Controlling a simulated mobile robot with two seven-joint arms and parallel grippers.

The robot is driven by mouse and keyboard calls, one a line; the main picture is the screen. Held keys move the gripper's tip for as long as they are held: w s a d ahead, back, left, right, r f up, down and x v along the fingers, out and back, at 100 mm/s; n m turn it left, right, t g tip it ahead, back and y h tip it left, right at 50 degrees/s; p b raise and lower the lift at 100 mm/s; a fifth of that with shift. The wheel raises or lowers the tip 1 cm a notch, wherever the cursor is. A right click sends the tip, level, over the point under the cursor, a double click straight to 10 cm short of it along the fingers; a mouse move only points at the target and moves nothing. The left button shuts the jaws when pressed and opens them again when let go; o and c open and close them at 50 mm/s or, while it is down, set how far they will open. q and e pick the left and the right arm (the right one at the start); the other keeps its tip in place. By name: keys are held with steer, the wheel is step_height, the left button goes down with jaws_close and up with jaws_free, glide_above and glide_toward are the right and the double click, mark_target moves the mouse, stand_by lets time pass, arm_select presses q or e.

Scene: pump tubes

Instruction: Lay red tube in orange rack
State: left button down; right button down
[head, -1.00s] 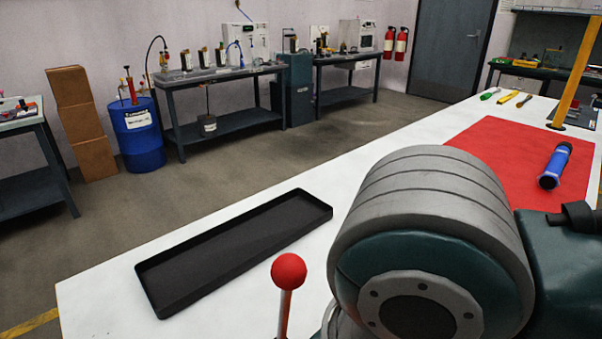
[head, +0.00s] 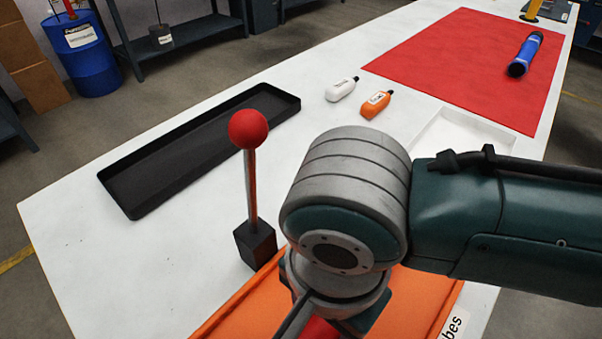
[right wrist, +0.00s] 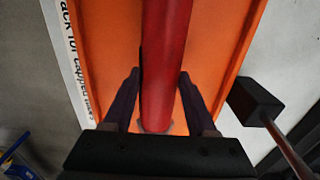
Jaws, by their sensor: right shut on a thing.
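The orange rack (head: 235,308) lies on the near part of the white table, partly hidden by my right arm. In the right wrist view the orange rack (right wrist: 108,45) fills the middle, with a white label along its left edge. The red tube (right wrist: 166,45) runs lengthwise over the rack, between the fingers of my right gripper (right wrist: 160,78), which is shut on it. A small part of the red tube (head: 318,330) shows below my wrist. I cannot tell whether the tube touches the rack's floor. My left gripper is not in view.
A red ball-topped lever on a black block (head: 255,242) stands close beside the rack. A black tray (head: 150,202), a white bottle (head: 341,89) and an orange bottle (head: 375,104) lie beyond. A blue tool (head: 524,55) lies on a red mat (head: 420,60).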

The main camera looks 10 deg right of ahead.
mark_target(323, 322)
steer(key=shift+c, duration=1)
jaws_free()
step_height(323, 322, up, 13)
steer(key=s+a+n+t+y+p, duration=0.1)
steer(key=s+a+n+y+p, duration=0.15)
steer(key=n+p, duration=0.2)
steer(key=s+d+n+t+h, duration=0.1)
steer(key=s+d+n, duration=0.1)
steer(key=d+n, duration=0.2)
steer(key=s+d+n+t+h, duration=0.1)
steer(key=d+n, duration=0.3)
steer(key=d, duration=0.7)
steer(key=shift+s+d+f+t+b, duration=0.2)
steer(key=shift+s+t+b, duration=0.15)
steer(key=shift+s, duration=0.45)
